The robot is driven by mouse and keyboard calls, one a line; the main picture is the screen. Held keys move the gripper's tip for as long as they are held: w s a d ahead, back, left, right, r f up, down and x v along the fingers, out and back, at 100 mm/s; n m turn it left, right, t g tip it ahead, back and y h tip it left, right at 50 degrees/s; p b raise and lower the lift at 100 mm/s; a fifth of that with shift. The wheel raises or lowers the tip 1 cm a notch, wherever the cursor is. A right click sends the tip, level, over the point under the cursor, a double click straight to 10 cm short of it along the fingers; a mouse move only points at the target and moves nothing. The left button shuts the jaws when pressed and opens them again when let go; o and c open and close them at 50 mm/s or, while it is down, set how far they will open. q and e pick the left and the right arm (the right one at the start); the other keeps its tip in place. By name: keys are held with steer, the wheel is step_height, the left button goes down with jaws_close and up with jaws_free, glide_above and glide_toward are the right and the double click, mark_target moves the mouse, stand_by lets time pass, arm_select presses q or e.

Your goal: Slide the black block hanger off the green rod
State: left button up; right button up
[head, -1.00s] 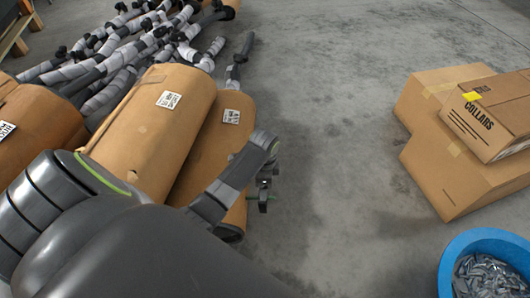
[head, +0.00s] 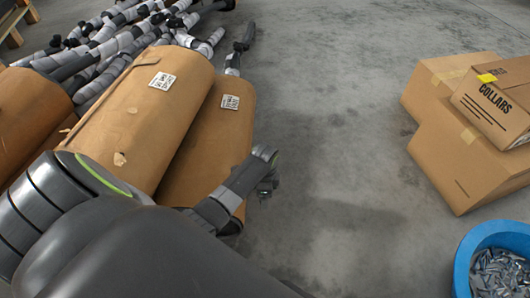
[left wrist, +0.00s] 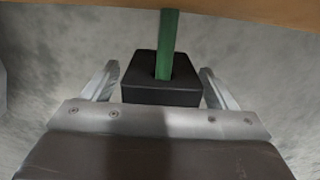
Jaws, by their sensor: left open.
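In the left wrist view, the black block hanger (left wrist: 160,92) sits on the green rod (left wrist: 169,40), which enters its upper face from the top of the picture. My left gripper (left wrist: 160,84) is open, with one finger on each side of the block and a visible gap on both sides. In the head view my left gripper (head: 268,178) is beside the end of the right cardboard-wrapped muffler (head: 200,155). The block and rod cannot be made out there. My right gripper is not in view.
Another wrapped muffler (head: 140,120) lies to the left, with grey pipes (head: 110,45) behind. Cardboard boxes (head: 455,150) and a blue tub (head: 470,245) of metal pieces stand at the right. The concrete floor (head: 330,150) between is clear.

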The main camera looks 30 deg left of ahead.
arm_select(q)
steer(key=c, duration=1.1)
steer(key=shift+r+p, duration=0.2)
steer(key=shift+p, duration=0.5)
steer(key=shift+w+d+b, duration=0.1)
steer(key=shift+w+d, duration=0.7)
steer(key=shift+d, duration=0.5)
steer(key=shift+w+d+b, duration=0.1)
steer(key=shift+w+d, duration=0.65)
steer(key=shift+d, duration=0.5)
steer(key=shift+w+d+b, duration=0.1)
steer(key=shift+w+d, duration=0.7)
steer(key=shift+d, duration=0.5)
